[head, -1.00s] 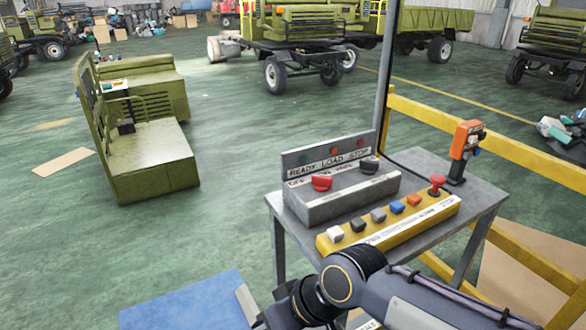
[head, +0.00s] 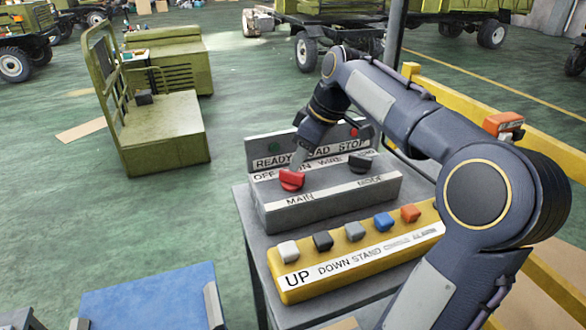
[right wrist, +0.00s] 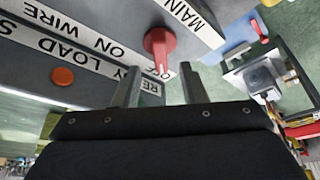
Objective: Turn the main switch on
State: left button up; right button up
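The main switch (head: 291,180) is a red knob on a grey control box (head: 330,207), above the word MAIN. It also shows in the right wrist view (right wrist: 158,42), where its handle end lies by the partly hidden OFF lettering. My right gripper (head: 298,165) reaches down to the red knob from above and behind, and covers part of the label strip. In the right wrist view my right gripper's two fingers (right wrist: 161,72) are apart, with the handle end between or just ahead of their tips. I cannot tell whether they touch it. My left gripper is not in view.
A black mode knob (head: 360,162) sits right of the red one. A yellow panel (head: 350,262) with several coloured buttons stands in front. Behind my right arm are an orange device (head: 503,123) and a yellow rail (head: 455,100).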

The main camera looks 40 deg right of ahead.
aim_at(292, 178)
jog(key=shift+x, duration=2.25)
jog(key=shift+r, duration=0.1)
jog(key=shift+a, duration=0.1)
grip_shut()
